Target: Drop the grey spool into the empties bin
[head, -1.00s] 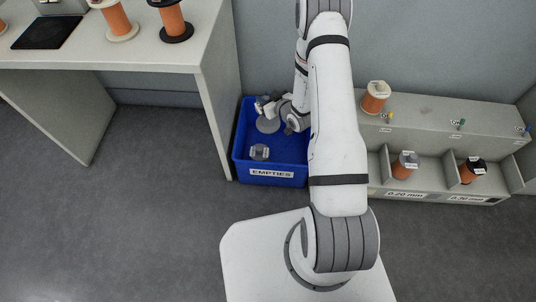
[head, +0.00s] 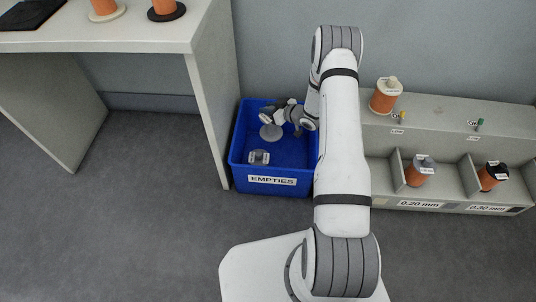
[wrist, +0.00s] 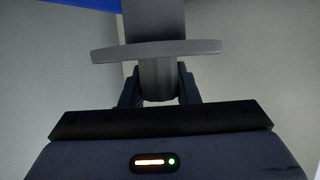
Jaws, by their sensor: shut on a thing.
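The blue empties bin (head: 231,165) stands on the floor and carries an "EMPTIES" label on its front. My gripper (head: 272,121) is over the inside of the bin, towards its back. It is shut on the grey spool (head: 271,133), whose round flange shows below the fingers in the head view. In the wrist view the grey spool (wrist: 156,50) sits between my gripper's fingers (wrist: 159,88), with one flange seen edge-on. I cannot tell how far the spool is above the bin floor. Another small grey spool (head: 259,157) lies at the front left inside the bin.
A grey bench (head: 130,45) with orange spools (head: 168,7) stands at the left, its side panel close to the bin. At the right, a grey rack (head: 436,118) holds several orange spools, labelled 0.20 mm and 0.30 mm. The floor in front is clear.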

